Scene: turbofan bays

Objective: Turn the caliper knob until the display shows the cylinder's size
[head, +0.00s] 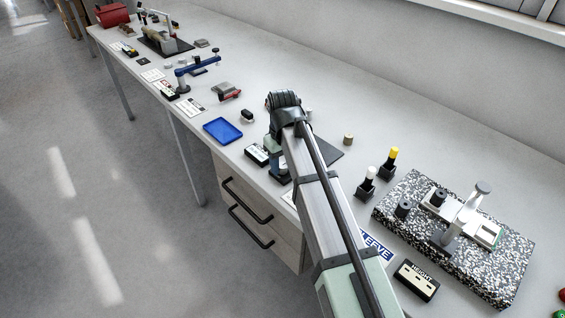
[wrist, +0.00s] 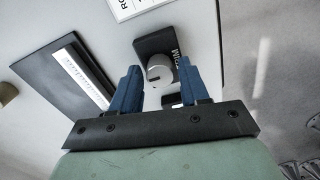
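In the wrist view my gripper (wrist: 159,68) has its two blue fingers apart, with a pale round part (wrist: 159,73) showing between the tips. I cannot tell its distance from them or whether it is the caliper knob. It appears over a black block (wrist: 155,43) with partly hidden white lettering. A white strip with scale marks (wrist: 80,76) lies on a dark mat (wrist: 48,88) to the left. In the head view my arm hides much of this station. A small light-faced display box (head: 257,153) stands left of the arm, its reading illegible. A brass-coloured cylinder (head: 348,139) stands right of the mat (head: 328,152).
A blue tray (head: 222,130) lies left of the station. Black stands with a white-topped (head: 368,180) and a yellow-topped (head: 389,162) part stand to the right, before a speckled granite plate (head: 420,187) bearing a gauge. The bench's front edge is close to the station.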

